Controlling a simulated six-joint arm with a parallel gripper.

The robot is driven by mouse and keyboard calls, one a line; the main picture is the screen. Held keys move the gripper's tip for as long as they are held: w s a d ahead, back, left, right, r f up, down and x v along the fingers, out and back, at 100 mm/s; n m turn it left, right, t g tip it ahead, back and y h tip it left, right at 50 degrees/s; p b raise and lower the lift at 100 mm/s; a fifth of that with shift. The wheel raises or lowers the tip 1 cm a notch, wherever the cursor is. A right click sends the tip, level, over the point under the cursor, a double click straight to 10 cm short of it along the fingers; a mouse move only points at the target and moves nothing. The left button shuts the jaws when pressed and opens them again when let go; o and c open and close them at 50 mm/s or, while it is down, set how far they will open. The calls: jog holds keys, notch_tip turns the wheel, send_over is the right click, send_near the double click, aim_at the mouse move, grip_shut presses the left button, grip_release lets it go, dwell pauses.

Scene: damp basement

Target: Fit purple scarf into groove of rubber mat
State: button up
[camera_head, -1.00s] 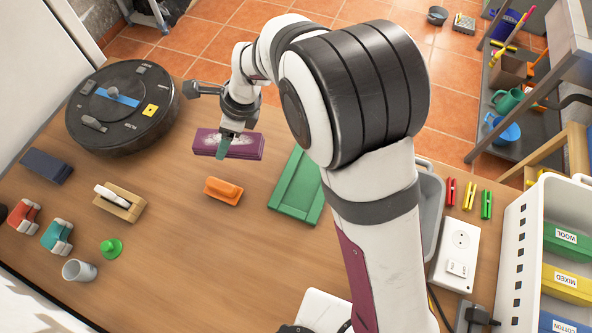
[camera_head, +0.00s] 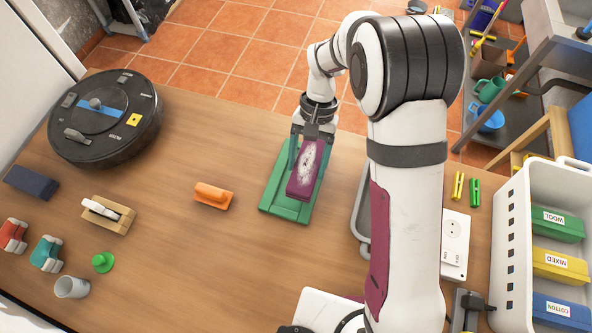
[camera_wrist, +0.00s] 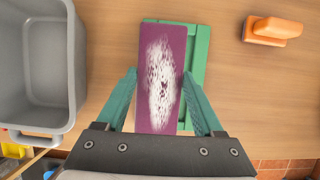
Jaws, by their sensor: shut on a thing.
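The purple scarf (camera_head: 306,171) is a flat folded block with a white speckled patch on top. It also shows in the wrist view (camera_wrist: 148,80). My gripper (camera_head: 312,152) is shut on the scarf near one end, with a green finger on each side in the wrist view (camera_wrist: 160,102). The green rubber mat (camera_head: 271,194) lies on the table under the scarf and also shows in the wrist view (camera_wrist: 199,62). The scarf runs roughly along the mat and covers much of its groove. I cannot tell whether it touches the mat.
A grey bin (camera_wrist: 38,60) stands beside the mat. An orange block with a handle (camera_head: 213,195) lies to the mat's left in the head view. A round black device (camera_head: 105,118) and a wooden block (camera_head: 107,214) are farther left. Bare table lies between them.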

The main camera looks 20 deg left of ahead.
aim_at(297, 161)
jog(key=shift+s+a+f, duration=0.1)
jog(key=shift+a+f, duration=0.8)
jog(key=shift+a, duration=0.3)
jog(key=shift+f, duration=1.8)
jog(key=o, duration=1.5)
jog(key=shift+f, duration=0.1)
jog(key=shift+o, duration=0.2)
